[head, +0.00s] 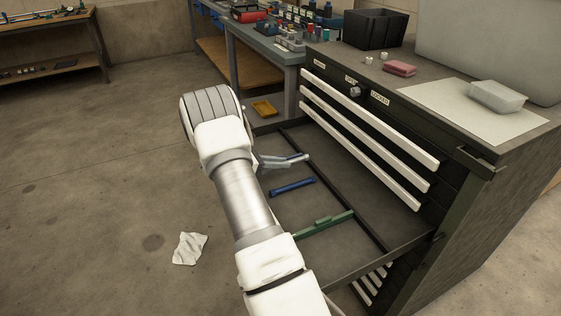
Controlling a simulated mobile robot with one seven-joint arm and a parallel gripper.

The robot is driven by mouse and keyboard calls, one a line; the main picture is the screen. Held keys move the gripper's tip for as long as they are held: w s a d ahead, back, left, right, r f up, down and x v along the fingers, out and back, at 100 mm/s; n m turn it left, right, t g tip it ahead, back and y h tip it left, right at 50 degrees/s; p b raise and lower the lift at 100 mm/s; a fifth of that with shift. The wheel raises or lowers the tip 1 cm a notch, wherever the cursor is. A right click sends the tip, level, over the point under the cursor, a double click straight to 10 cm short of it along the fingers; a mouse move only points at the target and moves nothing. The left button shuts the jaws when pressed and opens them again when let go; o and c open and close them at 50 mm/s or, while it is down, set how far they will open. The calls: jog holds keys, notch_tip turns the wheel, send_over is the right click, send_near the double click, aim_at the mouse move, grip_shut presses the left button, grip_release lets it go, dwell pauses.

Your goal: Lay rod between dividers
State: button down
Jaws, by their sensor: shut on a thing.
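The open drawer (345,186) of the dark cabinet has a dark grey floor. A blue bar (292,186) lies across it, and a green bar with a raised tab (323,222) crosses it nearer to me; these look like dividers. My gripper (272,162) is low over the drawer, beyond the blue bar, mostly hidden behind my arm. It is shut on a slim pale rod-like piece (297,157), whose end shows to the right. I cannot tell whether that piece touches the drawer floor.
Closed drawers with white handles (370,135) rise right of the open drawer. The cabinet top (440,122) holds a black bin (375,29), pink block (399,68) and clear tray (497,96). A crumpled white cloth (189,248) lies on the open floor, left.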

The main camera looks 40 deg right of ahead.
jog(key=shift+f, duration=0.6)
jog(key=shift+f, duration=0.25)
dwell(0.7)
jog(key=shift+f+b, duration=0.25)
jog(key=shift+b, duration=0.1)
jog(key=shift+r, duration=0.1)
jog(key=shift+r+p, duration=0.4)
jog(key=shift+p, duration=0.05)
jog(key=shift+f, duration=0.25)
dwell(0.9)
